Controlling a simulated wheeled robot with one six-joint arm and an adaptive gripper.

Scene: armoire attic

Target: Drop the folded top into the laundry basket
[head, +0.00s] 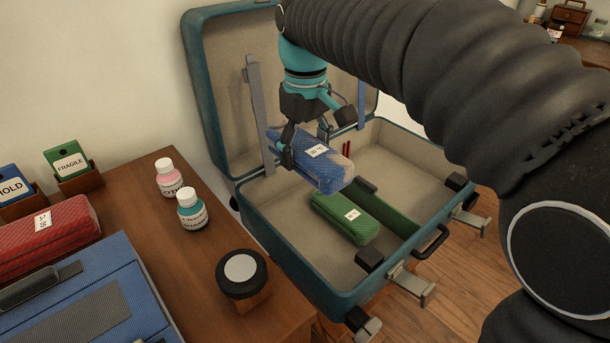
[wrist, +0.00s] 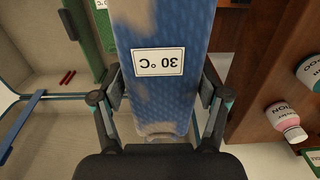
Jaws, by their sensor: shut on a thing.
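My gripper (head: 307,142) is shut on a blue folded cloth (head: 325,176), which I take for the folded top. It holds the cloth above the open suitcase. In the wrist view the cloth (wrist: 165,105) lies between both fingers (wrist: 160,88); it has pale brownish stains and a white "30 °C" label. No laundry basket can be made out in either view.
The open teal suitcase (head: 283,278) holds a green folded bundle (head: 343,218).

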